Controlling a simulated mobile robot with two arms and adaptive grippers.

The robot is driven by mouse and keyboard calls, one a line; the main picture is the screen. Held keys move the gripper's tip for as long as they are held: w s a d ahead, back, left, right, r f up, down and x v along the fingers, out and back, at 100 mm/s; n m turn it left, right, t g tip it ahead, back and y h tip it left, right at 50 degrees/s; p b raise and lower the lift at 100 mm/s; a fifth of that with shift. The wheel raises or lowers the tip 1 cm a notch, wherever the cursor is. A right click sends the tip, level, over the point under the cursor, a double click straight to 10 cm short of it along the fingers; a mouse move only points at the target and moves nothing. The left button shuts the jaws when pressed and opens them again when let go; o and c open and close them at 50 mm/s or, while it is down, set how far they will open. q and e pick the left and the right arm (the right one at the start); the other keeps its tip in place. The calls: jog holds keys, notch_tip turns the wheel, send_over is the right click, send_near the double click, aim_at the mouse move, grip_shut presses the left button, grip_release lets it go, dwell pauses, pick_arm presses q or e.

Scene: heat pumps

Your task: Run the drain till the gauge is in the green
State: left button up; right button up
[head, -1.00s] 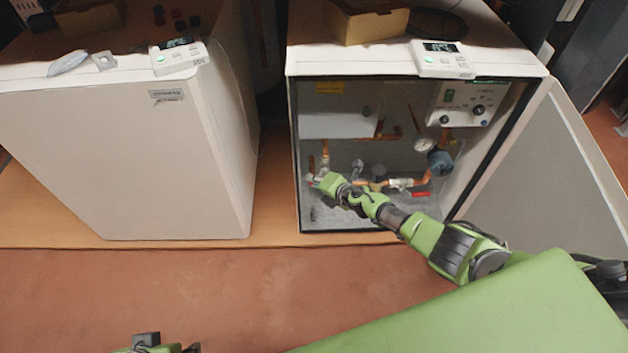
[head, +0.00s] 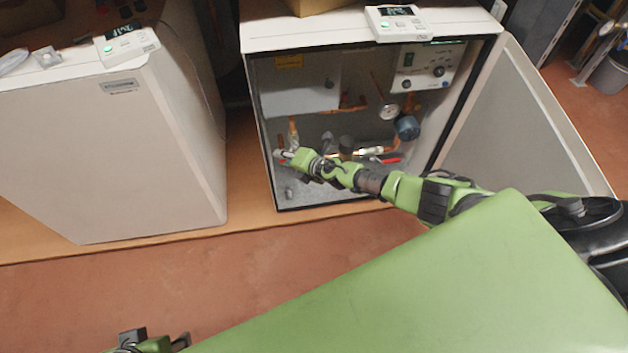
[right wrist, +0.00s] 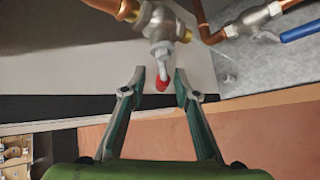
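The drain valve (right wrist: 160,22) is a metal body on a copper pipe, with a short lever ending in a red tip (right wrist: 162,84) in the right wrist view. My right gripper (right wrist: 160,80) is open, with its fingertips on either side of the red tip and gaps showing between. In the head view my right gripper (head: 287,157) is low at the left inside the open cabinet and hides most of this valve. The round white gauge (head: 389,112) is at the cabinet's right; its needle and colours are too small to read. My left gripper (head: 152,344) is cut off at the bottom edge.
A blue-lever valve (right wrist: 298,28) is right of the drain valve. In the head view a red handle (head: 390,160) and blue round part (head: 407,127) sit right of my gripper. The cabinet door (head: 515,125) stands open at right. A closed unit (head: 100,155) stands left.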

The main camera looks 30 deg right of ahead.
jog(key=s+d, duration=0.4)
jog(key=s, duration=0.9)
jog(key=shift+d+r, duration=0.2)
jog(key=shift+r, duration=0.2)
jog(key=shift+s, duration=0.1)
dwell(6.2)
